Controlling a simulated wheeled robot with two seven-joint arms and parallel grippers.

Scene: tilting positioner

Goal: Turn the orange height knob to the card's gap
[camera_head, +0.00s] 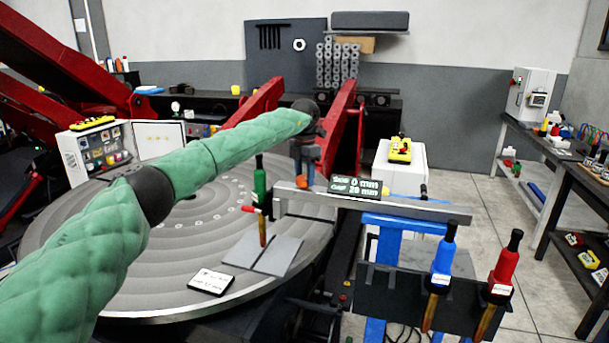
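The orange knob (301,182) shows as a small orange patch at the left end of a grey horizontal beam (420,209). My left arm, in a green sleeve, reaches in from the left. Its gripper (304,172) points down right at the knob and hides part of it. Whether the fingers are closed on the knob is too small to tell. A small display (355,187) on the beam has green digits, seemingly 0 mm above and 20 mm below. A white card (211,281) with a dark edge lies on the round table; its writing is too small to read. My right gripper is out of view.
The big grey round table (90,245) carries two flat grey plates (263,252) below the beam. A green torch-like tool (260,185) stands near the beam's left end. Blue (442,262) and red (502,268) tools hang in a dark rack (390,290) at right.

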